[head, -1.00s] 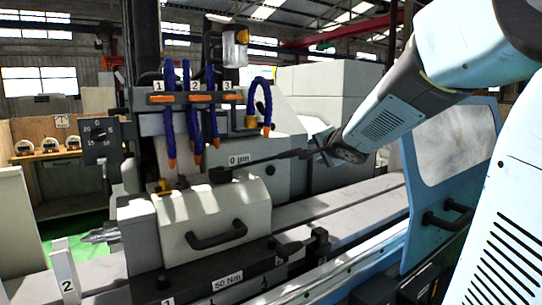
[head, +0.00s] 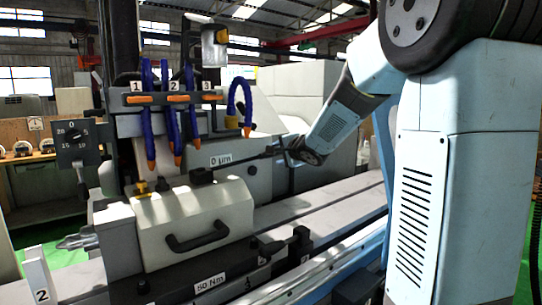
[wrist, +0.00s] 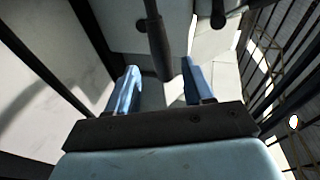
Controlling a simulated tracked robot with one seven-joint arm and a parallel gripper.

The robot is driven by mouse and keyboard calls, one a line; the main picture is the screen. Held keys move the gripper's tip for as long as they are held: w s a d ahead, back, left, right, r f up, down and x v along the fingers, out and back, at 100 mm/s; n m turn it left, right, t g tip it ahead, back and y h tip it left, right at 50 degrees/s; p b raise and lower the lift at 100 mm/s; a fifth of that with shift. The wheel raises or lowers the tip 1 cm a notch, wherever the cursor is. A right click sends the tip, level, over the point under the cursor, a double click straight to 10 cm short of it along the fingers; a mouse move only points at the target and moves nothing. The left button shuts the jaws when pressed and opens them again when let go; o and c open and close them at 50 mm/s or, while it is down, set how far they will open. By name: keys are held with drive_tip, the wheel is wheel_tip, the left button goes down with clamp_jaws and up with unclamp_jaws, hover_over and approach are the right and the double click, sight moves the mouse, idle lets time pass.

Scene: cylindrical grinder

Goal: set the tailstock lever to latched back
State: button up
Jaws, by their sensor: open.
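The tailstock (head: 195,225) is a pale housing with a dark handle on its front, in the head view. A dark lever (head: 240,162) runs from a black hub (head: 201,176) on its top to the right, rising slightly. My gripper (head: 286,150) is at the lever's far end. In the wrist view my gripper (wrist: 158,88) is open, with two blue fingers apart. The dark lever (wrist: 157,38) comes down from the top, its rounded end between the fingers in the picture. I see no finger pressed on it. Whether it lies fully within the jaws is unclear.
Blue coolant hoses (head: 166,105) with orange tips hang above the tailstock. A dial plate (head: 76,145) stands at left. A "0 µm" label (head: 221,159) is behind the lever. The grey machine table (head: 335,197) is clear at right.

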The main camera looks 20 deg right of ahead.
drive_tip(key=shift+x, duration=3.35)
drive_tip(key=shift+f, duration=0.15)
clamp_jaws()
